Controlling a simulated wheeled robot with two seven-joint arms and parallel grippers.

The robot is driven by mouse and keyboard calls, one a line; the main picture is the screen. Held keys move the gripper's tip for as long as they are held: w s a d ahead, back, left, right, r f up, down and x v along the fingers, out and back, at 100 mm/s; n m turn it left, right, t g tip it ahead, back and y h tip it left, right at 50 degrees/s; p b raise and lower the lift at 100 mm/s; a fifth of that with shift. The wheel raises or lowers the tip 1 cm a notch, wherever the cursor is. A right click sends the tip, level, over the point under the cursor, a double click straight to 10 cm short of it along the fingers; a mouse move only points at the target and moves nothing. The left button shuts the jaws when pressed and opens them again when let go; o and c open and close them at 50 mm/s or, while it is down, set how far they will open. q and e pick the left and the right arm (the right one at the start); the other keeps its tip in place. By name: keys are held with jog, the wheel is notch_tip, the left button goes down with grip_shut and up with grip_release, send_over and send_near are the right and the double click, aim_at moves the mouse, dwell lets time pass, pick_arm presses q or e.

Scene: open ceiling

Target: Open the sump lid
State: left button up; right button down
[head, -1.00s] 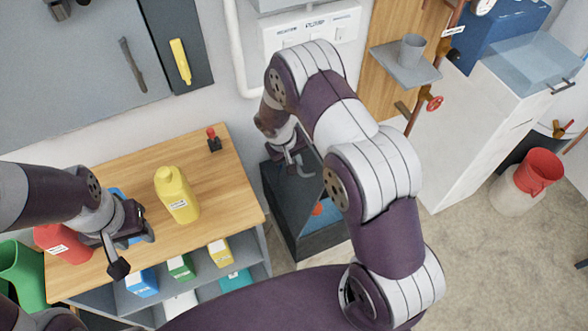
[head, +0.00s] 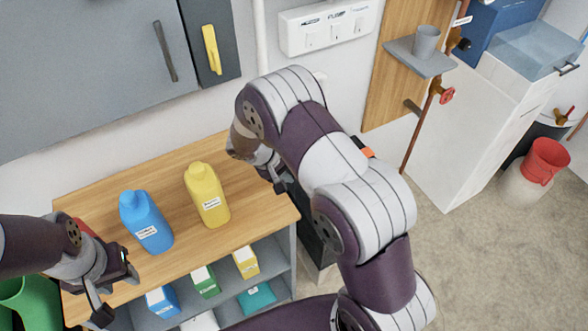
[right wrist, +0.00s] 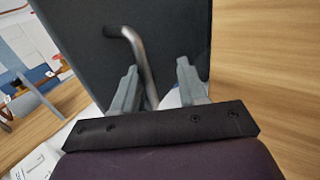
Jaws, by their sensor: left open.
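A dark panel, which looks like the sump lid (right wrist: 185,30), fills the upper middle of the right wrist view. Its bent silver handle (right wrist: 134,45) runs down between the fingers of my right gripper (right wrist: 157,85), closer to the left finger. The fingers are apart, and I see no clear grip on the handle. In the head view my right gripper (head: 277,178) is at the bench's right end, partly hidden by its arm. The dark sump box (head: 314,228) is mostly hidden behind that arm, so the lid's angle cannot be told there. My left gripper (head: 115,290) is open and empty over the bench's left front.
The wooden bench (head: 150,185) holds a blue bottle (head: 146,222) and a yellow bottle (head: 207,195), with small boxes on shelves below. Floor (head: 480,260) is clear at lower right.

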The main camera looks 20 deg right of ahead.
jog(key=shift+s+a+f, duration=0.3)
jog(key=shift+a+f, duration=0.05)
jog(key=shift+f, duration=0.1)
jog(key=c, duration=1.2)
grip_release()
jog(key=shift+a, duration=0.1)
jog(key=shift+o, duration=0.7)
jog(key=shift+a+r, duration=0.25)
jog(key=shift+a, duration=0.05)
pick_arm(q)
jog(key=shift+s+a, duration=0.15)
jog(key=shift+a, duration=0.2)
pick_arm(e)
jog(key=shift+c, duration=0.2)
pick_arm(q)
jog(key=shift+d, duration=0.1)
pick_arm(e)
jog(key=shift+w+d, duration=0.1)
jog(key=shift+d, duration=0.05)
jog(key=shift+c, duration=0.3)
jog(key=shift+r, duration=0.15)
